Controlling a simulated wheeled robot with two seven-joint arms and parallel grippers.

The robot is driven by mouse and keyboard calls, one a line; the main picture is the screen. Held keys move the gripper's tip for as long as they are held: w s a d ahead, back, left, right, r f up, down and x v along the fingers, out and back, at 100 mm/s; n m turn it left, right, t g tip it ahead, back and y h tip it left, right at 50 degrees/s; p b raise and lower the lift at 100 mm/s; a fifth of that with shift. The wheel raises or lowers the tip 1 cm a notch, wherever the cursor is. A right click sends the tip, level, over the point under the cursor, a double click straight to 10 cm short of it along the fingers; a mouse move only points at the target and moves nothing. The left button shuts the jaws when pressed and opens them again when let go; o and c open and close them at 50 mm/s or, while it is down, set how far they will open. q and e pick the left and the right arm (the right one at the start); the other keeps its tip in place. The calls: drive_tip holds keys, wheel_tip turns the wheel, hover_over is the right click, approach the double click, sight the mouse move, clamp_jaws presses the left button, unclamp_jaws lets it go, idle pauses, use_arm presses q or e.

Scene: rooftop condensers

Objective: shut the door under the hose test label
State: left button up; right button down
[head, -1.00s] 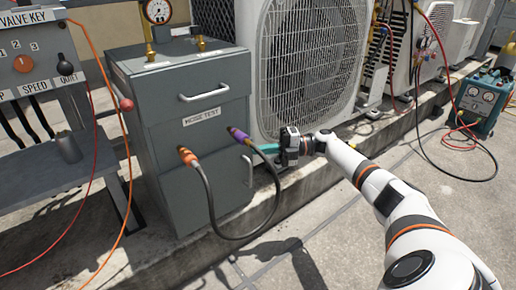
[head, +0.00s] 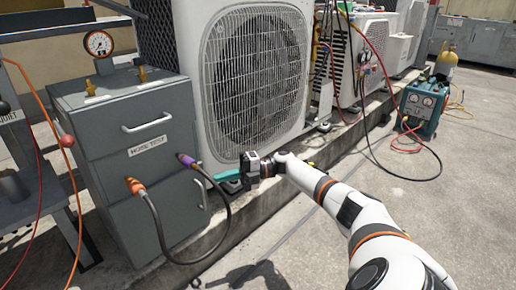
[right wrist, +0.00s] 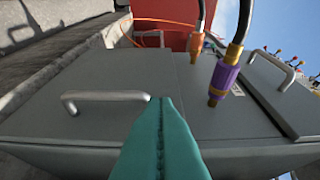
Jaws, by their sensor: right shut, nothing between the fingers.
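The grey cabinet carries a white HOSE TEST label (head: 149,146) on its front. The grey door (head: 160,222) below it has an upright bar handle (head: 200,192) near its right edge. The door looks flush or nearly so; I cannot tell whether a small gap remains. In the right wrist view the door (right wrist: 80,125) and its handle (right wrist: 105,97) lie left of the fingertips. My right gripper (head: 215,178) has its teal fingers shut and empty, just right of the door's upper right corner. Its fingers also show in the right wrist view (right wrist: 161,100). My left gripper is not in view.
A black hose (head: 228,215) hangs in a loop across the door, between an orange fitting (head: 135,186) and a purple fitting (head: 187,160). A drawer handle (head: 147,122) is above the label. A white condenser (head: 250,80) stands close behind the gripper. Open paving lies front right.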

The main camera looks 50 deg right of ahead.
drive_tip(key=w+d+b+v, duration=0.1)
drive_tip(key=v, duration=0.8)
drive_tip(key=shift+w+d, duration=0.15)
drive_tip(key=shift+w, duration=0.2)
